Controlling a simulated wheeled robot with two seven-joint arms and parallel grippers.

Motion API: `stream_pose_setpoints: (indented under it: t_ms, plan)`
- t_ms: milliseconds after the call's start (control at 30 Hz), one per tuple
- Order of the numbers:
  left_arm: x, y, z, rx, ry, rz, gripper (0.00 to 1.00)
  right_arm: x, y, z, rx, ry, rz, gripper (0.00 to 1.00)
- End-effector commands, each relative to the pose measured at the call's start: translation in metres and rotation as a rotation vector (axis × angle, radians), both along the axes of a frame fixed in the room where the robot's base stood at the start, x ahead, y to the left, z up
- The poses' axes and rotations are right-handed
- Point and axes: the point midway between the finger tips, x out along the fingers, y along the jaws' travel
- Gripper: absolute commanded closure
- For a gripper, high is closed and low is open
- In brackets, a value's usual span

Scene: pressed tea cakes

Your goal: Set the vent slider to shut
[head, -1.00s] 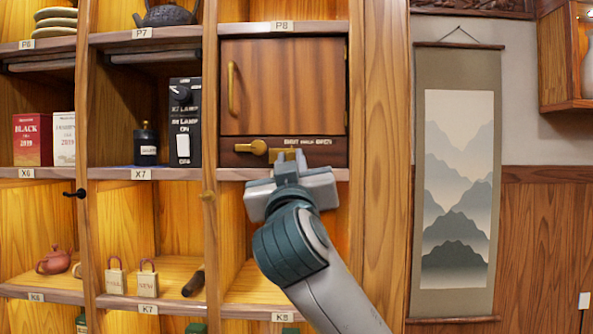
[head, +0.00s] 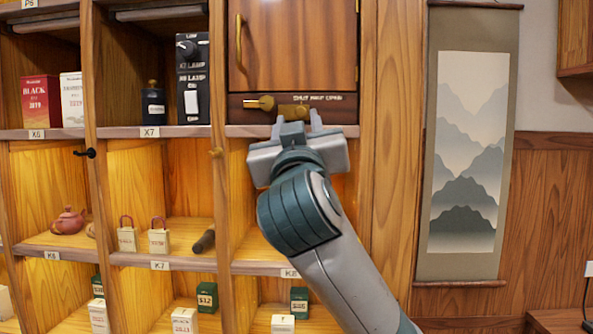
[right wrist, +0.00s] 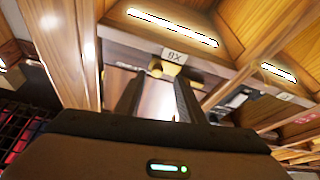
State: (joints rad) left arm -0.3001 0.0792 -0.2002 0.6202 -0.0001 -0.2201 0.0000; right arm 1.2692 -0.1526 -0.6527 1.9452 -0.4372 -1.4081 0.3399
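The vent slider's dark wood strip (head: 345,112) runs below the cabinet door. A brass piece (head: 293,111) sits right of the knob, under the left end of the small "SHUT HALF OPEN" lettering (head: 318,98). My right gripper (head: 299,122) is just below and in front of this brass piece, its two fingers apart. In the right wrist view a brass part (right wrist: 172,68) shows beyond the gap between the open fingers (right wrist: 157,98). Contact cannot be told. My left gripper is not in view.
The cabinet door (head: 298,45) with a brass handle (head: 239,38) is closed above the strip. A shelf edge (head: 340,131) lies just below it. A black lamp switch box (head: 193,80) stands in the cubby to the left. A wooden post (head: 388,90) stands to the right.

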Motion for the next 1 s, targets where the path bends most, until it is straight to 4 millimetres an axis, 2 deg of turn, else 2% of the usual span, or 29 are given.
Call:
stream_pose_setpoints:
  t_ms: [33, 200, 600, 800, 1000]
  plan:
    - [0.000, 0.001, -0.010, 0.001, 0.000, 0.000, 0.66, -0.009, 0.000, -0.008, 0.002, -0.002, 0.002, 0.64]
    - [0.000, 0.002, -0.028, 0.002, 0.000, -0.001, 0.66, -0.041, -0.001, -0.021, 0.003, -0.002, 0.005, 0.64]
    - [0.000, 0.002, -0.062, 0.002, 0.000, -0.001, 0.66, -0.110, -0.006, -0.048, 0.001, -0.002, 0.005, 0.64]
    - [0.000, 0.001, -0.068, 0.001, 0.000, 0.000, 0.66, -0.128, -0.007, -0.053, -0.001, -0.001, 0.003, 0.64]
    - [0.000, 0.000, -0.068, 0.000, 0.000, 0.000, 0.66, -0.131, -0.008, -0.053, -0.002, 0.000, 0.002, 0.64]
